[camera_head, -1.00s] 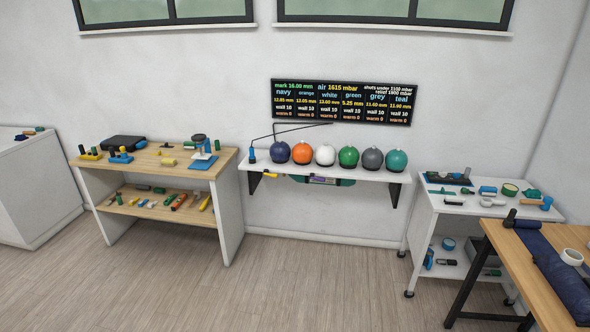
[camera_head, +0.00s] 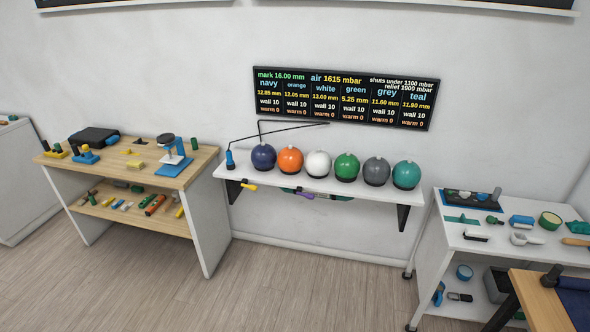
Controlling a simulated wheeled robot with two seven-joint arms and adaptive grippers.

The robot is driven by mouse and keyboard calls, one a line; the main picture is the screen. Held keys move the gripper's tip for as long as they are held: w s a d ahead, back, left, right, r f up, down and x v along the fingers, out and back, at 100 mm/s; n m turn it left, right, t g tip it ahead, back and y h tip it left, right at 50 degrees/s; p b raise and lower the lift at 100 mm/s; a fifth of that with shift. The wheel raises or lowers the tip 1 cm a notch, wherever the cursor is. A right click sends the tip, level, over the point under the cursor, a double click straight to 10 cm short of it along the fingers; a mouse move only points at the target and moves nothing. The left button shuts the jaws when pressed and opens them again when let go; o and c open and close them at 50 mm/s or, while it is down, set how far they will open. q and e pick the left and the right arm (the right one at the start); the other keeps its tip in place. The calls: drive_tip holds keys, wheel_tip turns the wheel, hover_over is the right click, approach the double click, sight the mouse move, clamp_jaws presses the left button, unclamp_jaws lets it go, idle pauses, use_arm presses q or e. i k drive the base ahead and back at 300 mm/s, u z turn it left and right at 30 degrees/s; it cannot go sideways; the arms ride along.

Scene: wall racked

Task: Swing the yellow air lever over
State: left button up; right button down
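The yellow air lever (camera_head: 249,187) sticks out under the front left of the white wall shelf (camera_head: 325,189), near its left bracket. It points roughly to the right and is small in this view. Several balls stand in a row on the shelf: navy (camera_head: 263,157), orange, white, green, grey and teal (camera_head: 406,175). A blue nozzle-like piece (camera_head: 230,160) stands at the shelf's left end, below a thin dark bent arm. The black display (camera_head: 345,98) above reads air 1615 mbar. Neither of my grippers shows.
A wooden-topped bench (camera_head: 130,162) with tools stands left of the shelf. A white wheeled cart (camera_head: 452,235) and a wooden table (camera_head: 540,305) stand at the right. The floor (camera_head: 300,290) before the shelf is clear.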

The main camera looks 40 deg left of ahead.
sight(253, 187)
drive_tip(key=u, duration=0.15)
drive_tip(key=i, duration=0.95)
drive_tip(key=u, duration=0.45)
